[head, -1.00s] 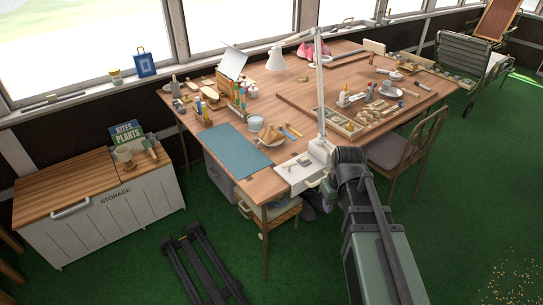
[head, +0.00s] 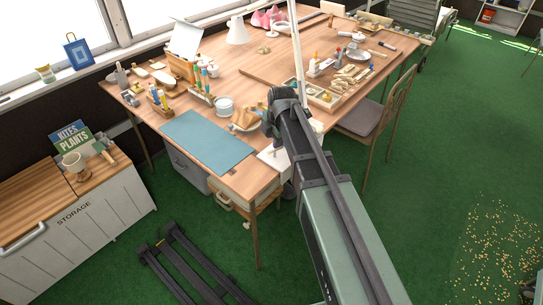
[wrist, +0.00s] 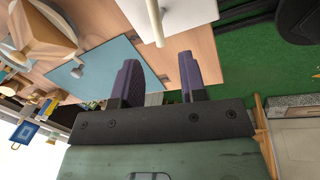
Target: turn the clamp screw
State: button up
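The white desk lamp (head: 236,34) has a tall pole (head: 297,55) rising from the front edge of the wooden table (head: 240,182). A white base part (head: 272,158) shows at that edge, mostly behind my arm. I cannot make out a clamp screw in either view; that spot is covered in the head view. In the wrist view, a white rod (wrist: 155,22) stands just beyond my fingertips. My gripper (wrist: 160,62) is open, with two dark purple fingers apart and nothing between them. In the head view my arm hides the gripper.
A chair (head: 375,115) stands at right, and a storage chest (head: 85,225) at left. A dark metal frame (head: 190,270) lies on the green floor. Open floor is at right.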

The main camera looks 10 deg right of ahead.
aim_at(272, 151)
jog(key=f+b, duration=0.2)
jog(key=w+f+b, duration=0.1)
jog(key=f+b, duration=0.1)
jog(key=f, duration=0.1)
jog(key=f+b, duration=0.2)
jog(key=f, duration=0.1)
jog(key=shift+w+a, duration=0.3)
jog(key=shift+r, duration=0.1)
jog(key=shift+c, duration=0.5)
grip_shut()
